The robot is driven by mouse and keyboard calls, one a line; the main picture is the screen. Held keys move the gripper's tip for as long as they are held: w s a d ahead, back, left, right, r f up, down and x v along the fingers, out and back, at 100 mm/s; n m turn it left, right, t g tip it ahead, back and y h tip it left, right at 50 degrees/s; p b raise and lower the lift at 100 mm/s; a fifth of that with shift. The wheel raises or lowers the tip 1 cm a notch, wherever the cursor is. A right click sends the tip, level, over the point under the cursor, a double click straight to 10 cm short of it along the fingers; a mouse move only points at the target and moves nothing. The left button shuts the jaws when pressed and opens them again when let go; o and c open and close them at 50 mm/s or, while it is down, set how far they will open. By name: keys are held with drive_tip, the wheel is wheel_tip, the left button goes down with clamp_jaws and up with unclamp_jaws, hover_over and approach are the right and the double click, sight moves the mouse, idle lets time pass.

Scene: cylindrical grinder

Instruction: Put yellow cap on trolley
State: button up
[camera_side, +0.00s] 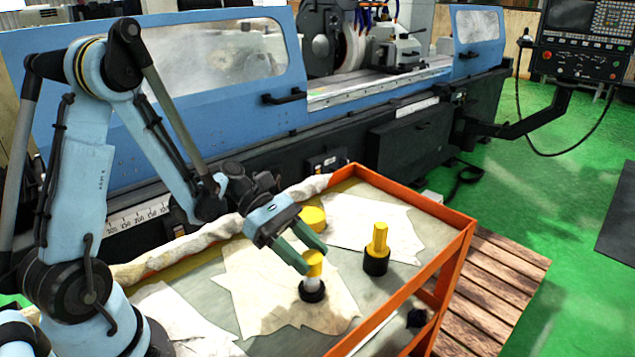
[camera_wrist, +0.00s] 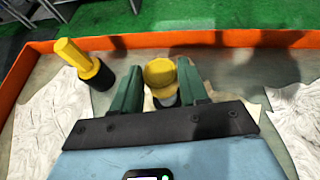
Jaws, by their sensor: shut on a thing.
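A yellow cap (camera_side: 313,266) is between the green fingertips of my gripper (camera_side: 314,256) in the side view. My gripper is shut on this cap. Directly below it is a white cylinder with a black base (camera_side: 312,290); I cannot tell whether the cap touches it. In the wrist view the cap (camera_wrist: 160,72) is between the fingers of my gripper (camera_wrist: 160,85), with the pale cylinder partly hidden below. The trolley (camera_side: 425,203) has an orange rim and a grey top; its rim also crosses the wrist view (camera_wrist: 215,38).
A black cylinder with a tall yellow top (camera_side: 377,252) stands to the right on the trolley. A round yellow piece (camera_side: 312,218) lies behind my gripper. Pale crumpled sheets (camera_side: 375,226) cover parts of the top. The blue grinder (camera_side: 345,118) stands behind; bare top shows near the right rim.

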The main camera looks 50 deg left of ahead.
drive_tip(key=shift+f, duration=0.85)
drive_tip(key=o, duration=1)
